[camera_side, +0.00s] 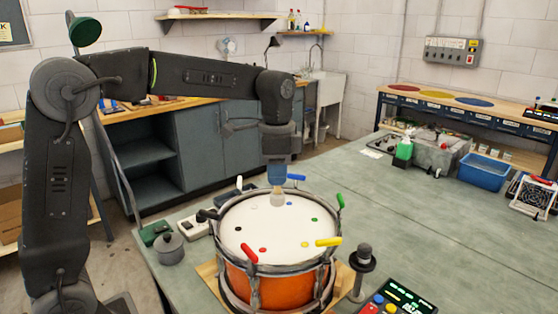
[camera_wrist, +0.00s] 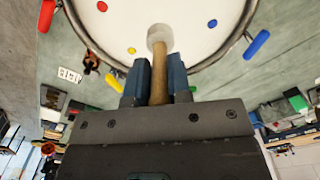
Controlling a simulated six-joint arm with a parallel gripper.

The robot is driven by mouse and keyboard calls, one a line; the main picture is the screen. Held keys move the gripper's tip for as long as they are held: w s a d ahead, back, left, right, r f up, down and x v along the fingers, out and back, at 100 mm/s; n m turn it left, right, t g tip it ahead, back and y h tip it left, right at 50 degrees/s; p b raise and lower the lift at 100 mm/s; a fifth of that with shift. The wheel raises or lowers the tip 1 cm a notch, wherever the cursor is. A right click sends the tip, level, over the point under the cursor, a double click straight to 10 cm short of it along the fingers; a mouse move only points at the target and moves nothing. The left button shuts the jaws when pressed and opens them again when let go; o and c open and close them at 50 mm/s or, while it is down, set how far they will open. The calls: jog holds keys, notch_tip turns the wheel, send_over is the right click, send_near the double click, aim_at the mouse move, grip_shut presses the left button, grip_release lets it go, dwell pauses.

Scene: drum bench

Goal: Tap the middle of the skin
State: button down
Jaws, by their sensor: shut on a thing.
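The drum (camera_side: 262,283) has an orange shell, a grey rim and a pale round skin (camera_side: 280,228) with small coloured dots near its edge. My gripper (camera_side: 277,178) is above the far part of the skin, pointing down. It is shut on a beater (camera_side: 278,200) with a pale head. In the wrist view, my gripper (camera_wrist: 157,78) has its two blue fingers on the wooden handle (camera_wrist: 159,88), and the head (camera_wrist: 160,38) shows against the skin (camera_wrist: 185,40). I cannot tell whether the head touches the skin.
Coloured handles stick out around the rim, among them yellow (camera_side: 328,242), red (camera_side: 250,253), green (camera_side: 340,201) and blue (camera_side: 296,177). A dark-topped post (camera_side: 363,258) and a control box (camera_side: 398,300) stand close at the right.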

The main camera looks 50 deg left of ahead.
aim_at(277, 193)
notch_tip(277, 193, down, 6)
jog(key=shift+r, duration=2.7)
